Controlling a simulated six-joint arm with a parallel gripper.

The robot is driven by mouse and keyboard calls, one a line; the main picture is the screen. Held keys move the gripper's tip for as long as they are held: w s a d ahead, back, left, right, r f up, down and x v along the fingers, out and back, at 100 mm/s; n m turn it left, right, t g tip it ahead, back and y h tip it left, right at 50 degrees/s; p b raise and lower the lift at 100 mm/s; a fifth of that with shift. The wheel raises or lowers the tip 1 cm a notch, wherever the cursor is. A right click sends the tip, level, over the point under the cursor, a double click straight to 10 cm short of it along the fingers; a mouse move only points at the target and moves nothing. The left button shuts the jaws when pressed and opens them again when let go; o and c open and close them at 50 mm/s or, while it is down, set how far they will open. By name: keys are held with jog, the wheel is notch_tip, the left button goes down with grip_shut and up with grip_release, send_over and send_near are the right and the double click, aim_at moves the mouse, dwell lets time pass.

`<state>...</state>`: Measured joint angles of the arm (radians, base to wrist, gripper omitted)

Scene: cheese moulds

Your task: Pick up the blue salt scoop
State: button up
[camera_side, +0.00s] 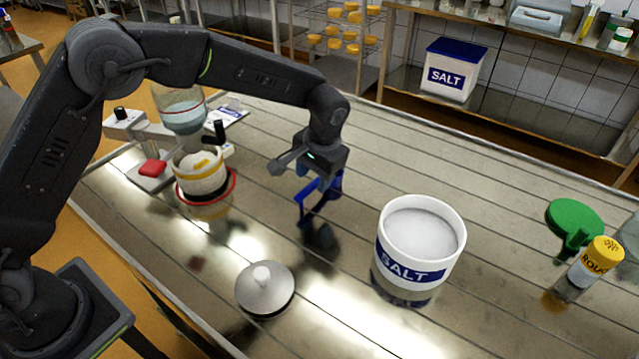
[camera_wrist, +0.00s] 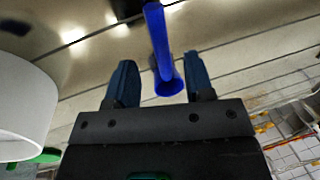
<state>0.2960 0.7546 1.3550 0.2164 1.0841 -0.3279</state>
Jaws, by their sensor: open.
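The blue salt scoop (camera_side: 313,194) is right below my gripper in the side view, partly hidden by it. It lies left of the white salt tub (camera_side: 390,240). In the wrist view the scoop (camera_wrist: 160,50) runs from the top edge down between the two fingers, with a gap to each side. My gripper (camera_side: 320,180) points down and is open, with its blue fingers apart around the scoop; it also shows in the wrist view (camera_wrist: 160,72). I cannot tell whether the scoop touches the table.
The steel table (camera_side: 480,220) is clear around the scoop. A grey knobbed lid (camera_side: 265,291) lies at the front. A mould with a red ring (camera_side: 201,177) stands left. A green paddle-like thing (camera_side: 573,217) and a yellow-capped jar (camera_side: 597,263) are at the right.

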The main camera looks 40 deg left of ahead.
aim_at(311, 186)
jog(key=f, duration=0.2)
jog(key=a+f, duration=0.1)
jog(key=f, duration=0.1)
jog(key=shift+a+f, duration=0.1)
jog(key=shift+f, duration=0.1)
grip_shut()
